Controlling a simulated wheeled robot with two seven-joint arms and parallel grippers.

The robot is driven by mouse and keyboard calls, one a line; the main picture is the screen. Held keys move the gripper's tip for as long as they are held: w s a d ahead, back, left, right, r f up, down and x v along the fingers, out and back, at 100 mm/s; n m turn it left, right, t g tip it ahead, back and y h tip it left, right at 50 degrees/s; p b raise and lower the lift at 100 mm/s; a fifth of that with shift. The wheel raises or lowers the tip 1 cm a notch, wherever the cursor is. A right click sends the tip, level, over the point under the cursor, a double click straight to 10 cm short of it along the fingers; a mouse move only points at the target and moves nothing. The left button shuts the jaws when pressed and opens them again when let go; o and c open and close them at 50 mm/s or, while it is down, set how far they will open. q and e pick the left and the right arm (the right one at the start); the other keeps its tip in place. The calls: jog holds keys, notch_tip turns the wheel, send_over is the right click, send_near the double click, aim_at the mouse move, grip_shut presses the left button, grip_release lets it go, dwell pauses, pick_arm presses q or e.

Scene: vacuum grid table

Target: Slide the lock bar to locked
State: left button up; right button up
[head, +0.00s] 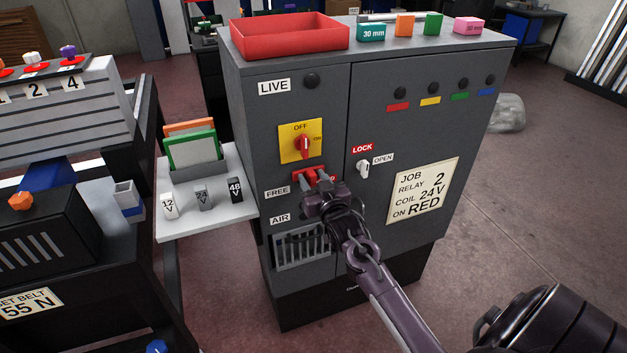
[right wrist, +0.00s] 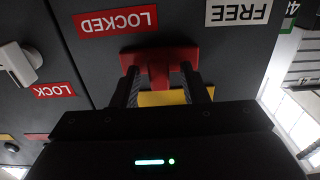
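The red lock bar (head: 308,174) is on the front of the grey cabinet, below the yellow OFF/ON switch plate (head: 301,141). Its red handle (right wrist: 158,75) stands out in the right wrist view. My right gripper (head: 318,184) is at the bar; in the wrist view its two fingers (right wrist: 160,80) straddle the handle, with a gap on each side. The FREE label (head: 277,192) is left of the bar. The LOCKED label (right wrist: 117,21) shows in the upside-down wrist view and is mostly hidden by my gripper in the head view. My left gripper is out of view.
A white OPEN/LOCK knob (head: 363,168) is on the door right of the bar. A side shelf (head: 226,221) with voltage blocks stands left of the cabinet (head: 240,100). A red tray (head: 290,42) is on top. A vent grille (head: 300,250) is below.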

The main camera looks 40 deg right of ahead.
jog(key=shift+s, duration=0.1)
jog(key=b+v, duration=0.1)
jog(key=v, duration=0.6)
jog(key=shift+s, duration=0.35)
jog(key=s+a+f+n+g+y, duration=0.1)
jog(key=s+a+f+g, duration=0.25)
jog(key=f, duration=0.95)
jog(key=s+a+f+n+g+y, duration=0.1)
jog(key=s+a+f+g, duration=0.3)
jog(key=f, duration=0.8)
jog(key=s+a+f+g+y, duration=0.15)
jog(key=s+f, duration=0.35)
jog(key=f, duration=0.8)
jog(key=s+a+f+n+g, duration=0.1)
jog(key=s+a+f+g, duration=0.1)
jog(key=s+f, duration=0.4)
jog(key=s+a+f+n+g, duration=0.1)
jog(key=s+f, duration=0.5)
jog(key=s, duration=0.9)
jog(key=s+a+f+n+g, duration=0.1)
jog(key=s+a+f+g, duration=0.2)
jog(key=s+f, duration=0.3)
jog(key=s+g+y, duration=0.1)
jog(key=s, duration=0.3)
jog(key=shift+s+f, duration=0.15)
jog(key=shift+f, duration=0.05)
